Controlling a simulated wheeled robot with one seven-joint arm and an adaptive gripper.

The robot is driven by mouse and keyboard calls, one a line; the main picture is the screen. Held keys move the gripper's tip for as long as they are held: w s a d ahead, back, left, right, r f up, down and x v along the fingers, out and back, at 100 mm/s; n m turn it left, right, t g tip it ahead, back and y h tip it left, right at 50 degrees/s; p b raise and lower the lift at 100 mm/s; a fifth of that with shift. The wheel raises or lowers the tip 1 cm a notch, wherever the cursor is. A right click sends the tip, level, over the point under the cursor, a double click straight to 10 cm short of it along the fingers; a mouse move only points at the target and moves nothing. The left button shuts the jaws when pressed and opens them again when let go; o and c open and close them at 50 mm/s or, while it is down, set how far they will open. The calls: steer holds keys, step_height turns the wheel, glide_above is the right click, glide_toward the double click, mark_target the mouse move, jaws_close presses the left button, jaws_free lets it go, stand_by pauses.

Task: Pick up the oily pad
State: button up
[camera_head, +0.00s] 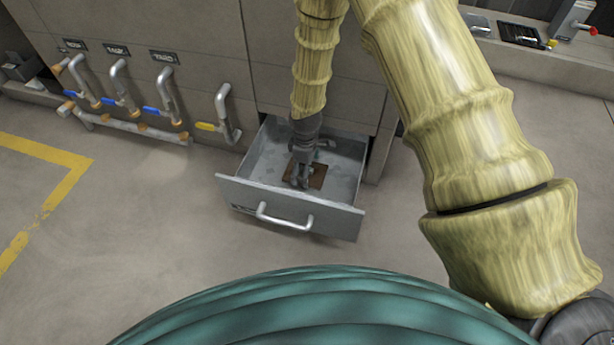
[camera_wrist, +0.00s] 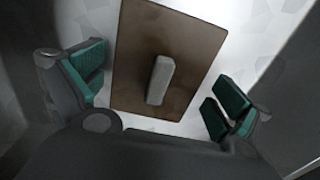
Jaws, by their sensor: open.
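The oily pad is a flat brown sheet (camera_head: 318,176) on the floor of an open grey drawer (camera_head: 340,216). In the wrist view the pad (camera_wrist: 195,45) lies flat on a pale surface, with a small grey block (camera_wrist: 160,80) standing out from its middle. My gripper (camera_head: 299,181) points down into the drawer over the pad and hides part of it. In the wrist view my gripper (camera_wrist: 157,90) is open, with its green-padded fingers on either side of the block. Nothing is held. The exact height above the pad is hard to tell.
The drawer's front panel carries a metal handle (camera_head: 284,218), and its side walls stand close around my gripper. Pipes with blue levers (camera_head: 155,110) and a yellow lever (camera_head: 208,127) stand at the left. Open floor (camera_head: 130,220) lies left of the drawer.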

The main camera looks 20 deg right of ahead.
steer(key=c, duration=1.1)
steer(key=shift+s, duration=0.1)
steer(key=shift+c, duration=0.8)
steer(key=shift+o, duration=0.3)
steer(key=shift+s, duration=0.1)
